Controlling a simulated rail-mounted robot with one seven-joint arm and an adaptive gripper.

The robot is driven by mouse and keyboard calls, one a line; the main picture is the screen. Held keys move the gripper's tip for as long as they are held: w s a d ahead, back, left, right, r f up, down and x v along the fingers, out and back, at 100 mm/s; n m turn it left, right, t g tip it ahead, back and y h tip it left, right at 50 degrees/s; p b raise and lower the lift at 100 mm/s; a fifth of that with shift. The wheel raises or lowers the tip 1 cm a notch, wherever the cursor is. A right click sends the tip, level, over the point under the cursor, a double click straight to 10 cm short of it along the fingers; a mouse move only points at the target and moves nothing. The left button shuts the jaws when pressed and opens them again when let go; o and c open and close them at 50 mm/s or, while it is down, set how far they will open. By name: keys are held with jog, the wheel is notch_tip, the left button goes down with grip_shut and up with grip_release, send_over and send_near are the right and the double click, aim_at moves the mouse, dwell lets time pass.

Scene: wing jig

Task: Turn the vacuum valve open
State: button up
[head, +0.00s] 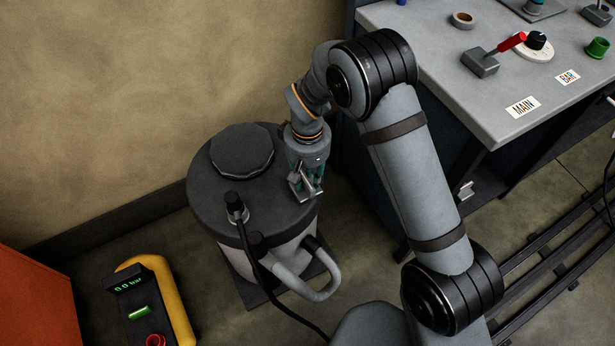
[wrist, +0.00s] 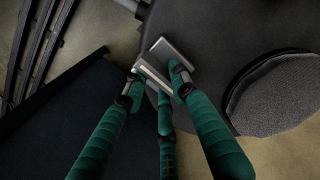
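A light grey metal handle (head: 303,188) sits at the edge of the dark lid of a round vacuum tank (head: 205,190). I take it for the vacuum valve's handle; no label shows on it. In the wrist view, the grey handle (wrist: 160,62) lies between and below the green fingers of my gripper (wrist: 156,76). In the head view my gripper (head: 305,178) points down over the right side of the lid. The fingertips look very close to the handle, but I cannot tell whether they grip it. The handle is partly hidden by the fingers.
A yellow unit (head: 178,300) reading 0.0 bar stands at lower left. A black hose (head: 262,285) leaves the tank. The workbench (head: 415,20), with a red-handled lever (head: 510,42) and a dial (head: 536,42), is at upper right. Dark rails (head: 560,262) lie on the floor.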

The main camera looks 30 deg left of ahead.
aim_at(307, 178)
grip_shut()
jog(key=shift+n, duration=0.5)
jog(key=shift+o, duration=1.9)
grip_release()
notch_tip(307, 178, up, 12)
